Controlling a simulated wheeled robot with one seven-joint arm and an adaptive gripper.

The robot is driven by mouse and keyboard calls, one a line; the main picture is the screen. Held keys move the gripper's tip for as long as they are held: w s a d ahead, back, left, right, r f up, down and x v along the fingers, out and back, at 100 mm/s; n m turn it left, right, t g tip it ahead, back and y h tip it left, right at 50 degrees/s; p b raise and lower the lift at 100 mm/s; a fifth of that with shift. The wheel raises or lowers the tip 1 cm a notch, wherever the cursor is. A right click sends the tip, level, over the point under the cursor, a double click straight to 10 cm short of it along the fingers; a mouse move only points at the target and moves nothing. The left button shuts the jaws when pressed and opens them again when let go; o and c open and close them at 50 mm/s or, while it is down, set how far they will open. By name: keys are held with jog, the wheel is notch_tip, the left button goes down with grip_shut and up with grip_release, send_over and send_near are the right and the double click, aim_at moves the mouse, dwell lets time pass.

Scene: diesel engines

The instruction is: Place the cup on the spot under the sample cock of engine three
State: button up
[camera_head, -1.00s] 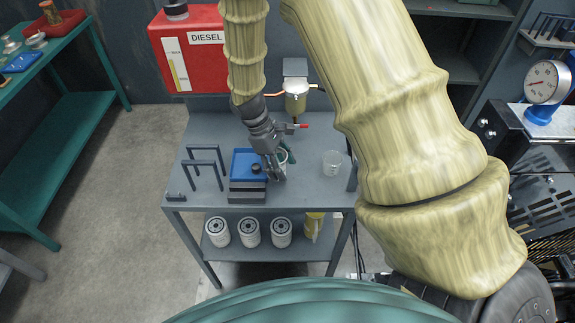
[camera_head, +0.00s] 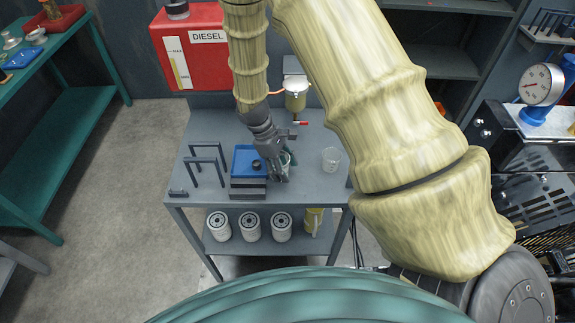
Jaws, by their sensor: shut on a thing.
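My gripper (camera_head: 282,171) is over the grey workbench, pointing down, beside the blue-topped box. It is shut on a pale cup (camera_head: 290,161), which is largely hidden behind the fingers. Whether the cup touches the bench top cannot be told. A clear beaker (camera_head: 331,159) stands on the bench to the right of the gripper. A fuel filter bowl (camera_head: 296,102) with a small red-handled cock (camera_head: 301,123) is at the back of the bench. I cannot make out engine three or a marked spot under its sample cock.
The grey workbench (camera_head: 205,198) also bears the blue-topped box (camera_head: 247,188) and dark upright frames (camera_head: 208,163). A red diesel tank (camera_head: 205,60) is behind. White filters (camera_head: 250,227) stand on the lower shelf. A teal bench (camera_head: 70,125) is at left; machinery with a gauge (camera_head: 541,84) is at right.

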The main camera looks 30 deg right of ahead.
jog(key=shift+f, duration=0.15)
jog(key=o, duration=1)
